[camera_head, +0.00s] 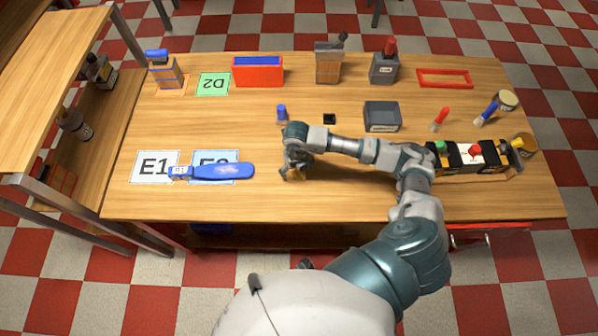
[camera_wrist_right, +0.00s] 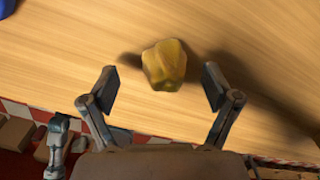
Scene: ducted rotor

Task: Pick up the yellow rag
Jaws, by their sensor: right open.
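The yellow rag (camera_wrist_right: 165,65) is a small crumpled lump on the wooden table, in the middle of the right wrist view. It lies just beyond and between the two fingertips of my right gripper (camera_wrist_right: 160,88), with a gap on each side. The gripper is open and holds nothing. In the head view my right gripper (camera_head: 292,168) points down over the table's near middle, and the rag is mostly hidden by it there. My left gripper is not in either view.
The wooden table (camera_head: 330,208) has bare room around the right gripper. A blue-handled brush-like tool (camera_head: 215,171) lies on the E1 and E2 cards to the left. A blue-topped item (camera_head: 282,114) and a grey box (camera_head: 382,116) stand behind. A black tool caddy (camera_head: 470,155) stands right.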

